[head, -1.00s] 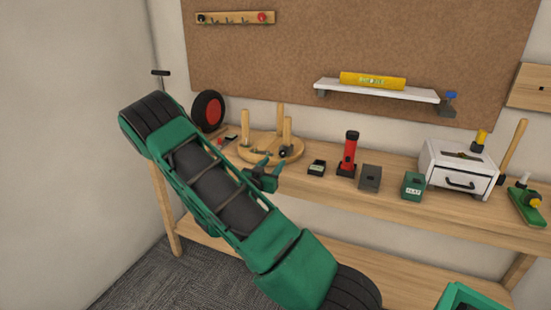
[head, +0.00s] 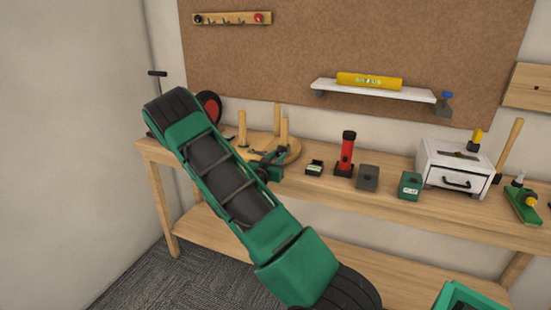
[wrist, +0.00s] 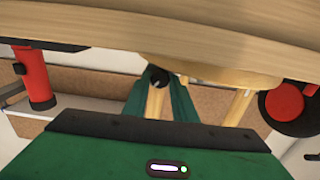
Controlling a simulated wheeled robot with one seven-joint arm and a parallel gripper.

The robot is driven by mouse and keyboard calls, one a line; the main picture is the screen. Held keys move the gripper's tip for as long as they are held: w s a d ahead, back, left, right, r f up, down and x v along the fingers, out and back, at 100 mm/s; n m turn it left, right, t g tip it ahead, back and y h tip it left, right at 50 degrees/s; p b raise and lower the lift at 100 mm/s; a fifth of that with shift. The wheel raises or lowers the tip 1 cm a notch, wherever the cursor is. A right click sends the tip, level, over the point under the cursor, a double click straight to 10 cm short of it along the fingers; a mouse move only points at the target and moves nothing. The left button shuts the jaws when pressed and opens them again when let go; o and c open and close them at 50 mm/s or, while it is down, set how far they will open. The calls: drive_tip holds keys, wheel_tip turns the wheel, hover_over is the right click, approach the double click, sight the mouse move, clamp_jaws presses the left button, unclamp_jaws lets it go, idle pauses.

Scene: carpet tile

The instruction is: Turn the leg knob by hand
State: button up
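A round wooden piece (head: 293,152) lies on the workbench with several upright wooden legs (head: 242,128). A small dark knob (wrist: 162,77) shows in the wrist view by a leg, between the tips of my green fingers. My gripper (head: 270,160) is at the front edge of the wooden piece in the head view; the wrist view shows its fingertips (wrist: 163,73) apart around the knob. Whether both fingers touch the knob cannot be seen. The knob is not clear in the head view.
A red flashlight (head: 346,152), grey block (head: 368,178), green box (head: 410,186) and white drawer box (head: 458,165) stand to the right on the workbench (head: 330,190). A red-centred wheel (head: 210,105) is behind my arm. A shelf (head: 375,91) hangs above.

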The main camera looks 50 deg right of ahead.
drive_tip(key=shift+w+a+n, duration=0.1)
drive_tip(key=shift+w+n, duration=0.1)
drive_tip(key=shift+n, duration=0.55)
drive_tip(key=shift+w+a+n, duration=0.1)
drive_tip(key=shift+w+n, duration=0.05)
drive_tip(key=shift+n, duration=0.6)
drive_tip(key=o, duration=1)
drive_tip(key=shift+w, duration=0.1)
drive_tip(key=shift+o, duration=0.2)
drive_tip(key=shift+s, duration=0.2)
drive_tip(key=shift+s+a, duration=0.15)
drive_tip(key=shift+a, duration=0.05)
drive_tip(key=v, duration=1)
drive_tip(key=shift+a, duration=0.1)
